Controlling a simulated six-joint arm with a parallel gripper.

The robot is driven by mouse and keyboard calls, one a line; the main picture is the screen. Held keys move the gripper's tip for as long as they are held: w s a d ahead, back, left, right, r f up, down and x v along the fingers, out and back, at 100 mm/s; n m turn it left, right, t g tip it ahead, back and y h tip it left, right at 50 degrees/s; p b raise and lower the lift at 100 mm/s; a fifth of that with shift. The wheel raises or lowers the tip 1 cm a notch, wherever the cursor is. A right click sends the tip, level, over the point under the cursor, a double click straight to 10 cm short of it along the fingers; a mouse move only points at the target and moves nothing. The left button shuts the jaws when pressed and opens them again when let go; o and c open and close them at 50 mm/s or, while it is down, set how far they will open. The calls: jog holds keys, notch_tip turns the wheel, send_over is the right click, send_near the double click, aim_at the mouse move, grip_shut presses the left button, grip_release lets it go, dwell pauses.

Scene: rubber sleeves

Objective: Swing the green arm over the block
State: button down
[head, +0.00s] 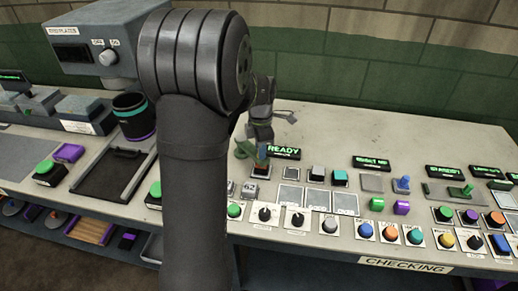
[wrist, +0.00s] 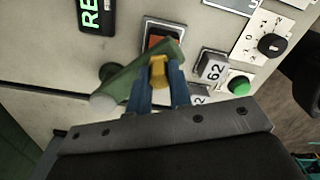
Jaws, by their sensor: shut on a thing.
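The green arm (wrist: 130,82) shows in the wrist view, with a round grey end at lower left and its other end at upper right. It lies partly across the red-orange block (wrist: 158,40), which sits in a light square frame. My gripper (wrist: 158,72) has blue fingers shut on a yellow knob (wrist: 158,68) at the arm's upper right part. In the head view the green arm (head: 245,148) shows small beside my gripper (head: 262,155), left of the lit READY sign.
Number tiles (wrist: 213,67), a green button (wrist: 239,86) and a black knob (wrist: 271,44) lie right of the block in the wrist view. In the head view, several buttons and switches crowd the bench (head: 450,145) to the right. A black tray (head: 108,175) lies left.

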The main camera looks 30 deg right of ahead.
jog(key=shift+d, duration=0.1)
jog(key=c, duration=1.3)
grip_release()
jog(key=shift+r, duration=0.1)
notch_tip(320, 180, up, 17)
jog(key=shift+r, duration=0.15)
notch_tip(320, 180, down, 18)
jog(key=shift+r, duration=0.25)
